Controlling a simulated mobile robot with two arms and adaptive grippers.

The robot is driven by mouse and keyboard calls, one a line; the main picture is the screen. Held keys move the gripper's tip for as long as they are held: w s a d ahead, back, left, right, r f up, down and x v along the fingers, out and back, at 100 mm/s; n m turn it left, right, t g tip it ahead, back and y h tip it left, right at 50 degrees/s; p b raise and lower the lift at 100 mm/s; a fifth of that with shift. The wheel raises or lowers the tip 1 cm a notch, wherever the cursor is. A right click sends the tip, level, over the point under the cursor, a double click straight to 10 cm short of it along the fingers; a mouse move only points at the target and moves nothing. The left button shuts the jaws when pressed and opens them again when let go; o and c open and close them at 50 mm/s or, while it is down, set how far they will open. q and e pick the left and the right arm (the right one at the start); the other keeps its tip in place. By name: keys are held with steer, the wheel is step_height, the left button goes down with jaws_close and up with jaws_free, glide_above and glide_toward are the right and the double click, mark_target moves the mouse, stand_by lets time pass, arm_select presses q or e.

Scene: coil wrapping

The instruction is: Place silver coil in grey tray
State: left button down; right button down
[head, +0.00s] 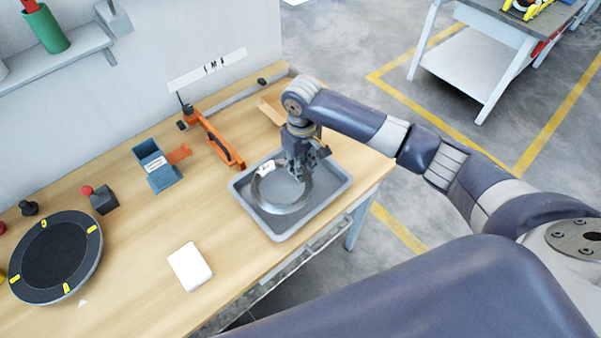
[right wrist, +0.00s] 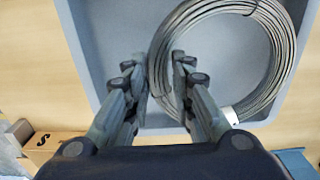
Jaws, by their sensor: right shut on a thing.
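The silver coil (head: 281,209), a ring of wire with a white tag, is inside the outline of the grey tray (head: 326,188) in the head view. My right gripper (head: 302,174) reaches down over the tray and is shut on the coil's rim. In the right wrist view the two fingers (right wrist: 161,75) stand on either side of the coil (right wrist: 281,60), above the grey tray floor (right wrist: 110,40). I cannot tell whether the coil rests fully on the tray floor. My left gripper is not in view.
The tray sits near the wooden table's right edge. An orange tool (head: 219,141), a blue-grey box (head: 157,166) and a white block (head: 189,266) lie to its left. A round black turntable (head: 55,257) is at far left. Clear tabletop lies between.

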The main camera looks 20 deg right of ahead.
step_height(320, 180, down, 3)
steer(key=shift+p, duration=0.35)
steer(key=shift+f, duration=0.35)
steer(key=shift+f, duration=0.1)
steer(key=c, duration=1.4)
jaws_free()
steer(key=shift+f, duration=0.1)
steer(key=shift+o, duration=0.2)
step_height(320, 180, up, 12)
steer(key=shift+r+b, duration=0.2)
steer(key=shift+b, duration=0.75)
steer(key=shift+f, duration=0.1)
